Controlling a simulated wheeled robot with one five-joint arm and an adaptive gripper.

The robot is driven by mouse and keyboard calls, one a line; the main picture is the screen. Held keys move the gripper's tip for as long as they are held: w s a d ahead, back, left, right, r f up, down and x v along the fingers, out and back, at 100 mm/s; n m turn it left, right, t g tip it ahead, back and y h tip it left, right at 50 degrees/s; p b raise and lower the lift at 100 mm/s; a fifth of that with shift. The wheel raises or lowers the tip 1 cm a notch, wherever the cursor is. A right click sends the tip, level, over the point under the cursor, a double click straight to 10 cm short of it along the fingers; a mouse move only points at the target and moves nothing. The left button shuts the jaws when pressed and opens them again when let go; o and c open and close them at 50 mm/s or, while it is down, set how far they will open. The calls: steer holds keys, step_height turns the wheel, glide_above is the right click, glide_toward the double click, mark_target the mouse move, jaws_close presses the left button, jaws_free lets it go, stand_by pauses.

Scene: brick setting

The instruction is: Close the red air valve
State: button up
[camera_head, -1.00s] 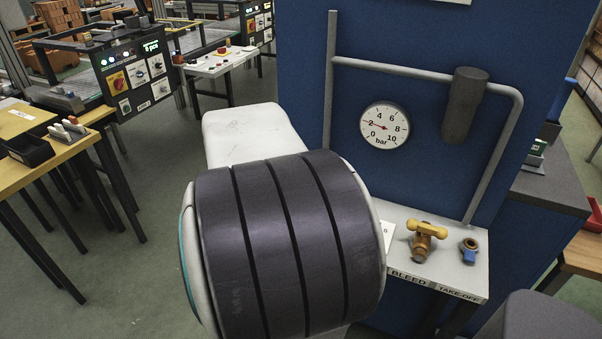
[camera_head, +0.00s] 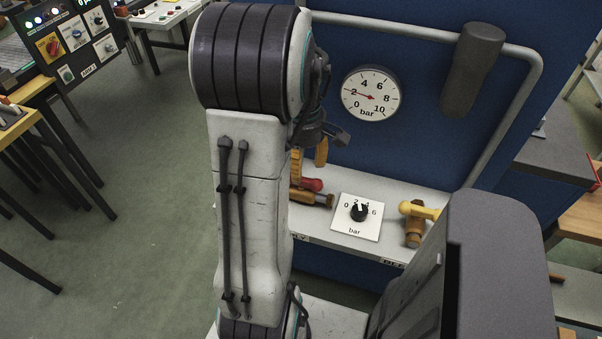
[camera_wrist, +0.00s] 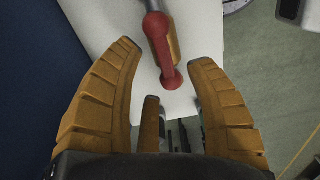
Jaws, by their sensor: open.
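The red air valve shows in the wrist view as a red lever (camera_wrist: 164,55) with rounded ends, over a brass and grey body. In the head view part of its red handle (camera_head: 313,185) shows above its brass body (camera_head: 318,198) on a pale shelf; my arm hides the rest. My gripper (camera_wrist: 165,54) is open, its orange fingers spread on both sides of the lever in the wrist view. In the head view its fingers (camera_head: 310,160) hang just above and beside the valve. I cannot tell whether any finger touches it.
The pale shelf (camera_head: 375,190) also holds a regulator plate with a black knob (camera_head: 359,212) and a yellow-handled bleed valve (camera_head: 415,222). A blue panel behind carries a pressure gauge (camera_head: 371,93) reading about 2 bar and grey pipe (camera_head: 400,25). Open floor (camera_head: 160,190) lies to the left.

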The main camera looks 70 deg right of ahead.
mark_target(303, 177)
steer(key=shift+f, duration=2.4)
steer(key=shift+o, duration=0.4)
jaws_close()
